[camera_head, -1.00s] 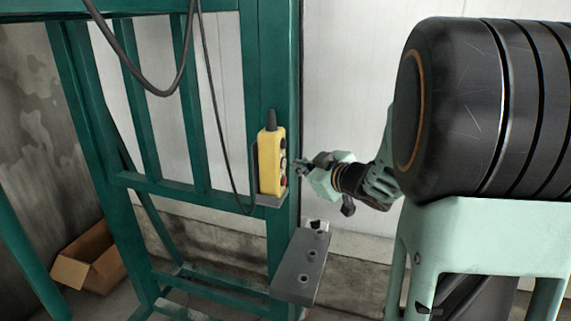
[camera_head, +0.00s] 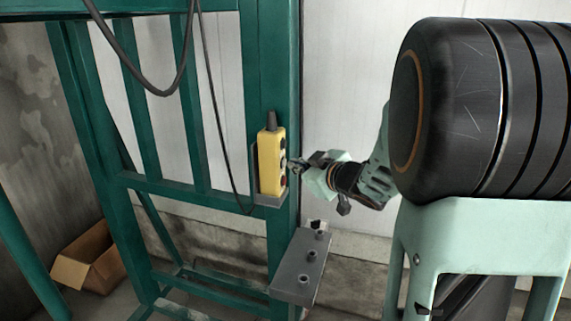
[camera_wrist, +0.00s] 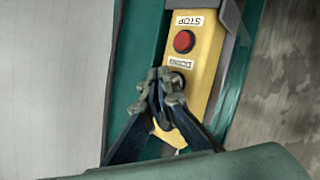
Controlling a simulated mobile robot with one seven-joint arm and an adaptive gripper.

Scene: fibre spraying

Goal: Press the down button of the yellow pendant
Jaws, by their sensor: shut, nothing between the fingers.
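The yellow pendant (camera_head: 270,162) stands upright on a small ledge of the green frame, its buttons facing right toward my arm. In the wrist view the pendant (camera_wrist: 208,72) shows a red button (camera_wrist: 184,41) beside a STOP label, and a second label (camera_wrist: 180,63) near a dark round control. My gripper (camera_head: 293,165) is at the pendant's button face. In the wrist view my gripper (camera_wrist: 164,88) is shut and empty, its tips over the pendant's face by the second label. The fingers hide the buttons there. I cannot tell whether the tips touch.
The green steel frame (camera_head: 270,60) surrounds the pendant. A black cable (camera_head: 212,90) hangs left of it. A grey bracket with knobs (camera_head: 301,268) juts out below my gripper. A cardboard box (camera_head: 90,260) lies on the floor at the left.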

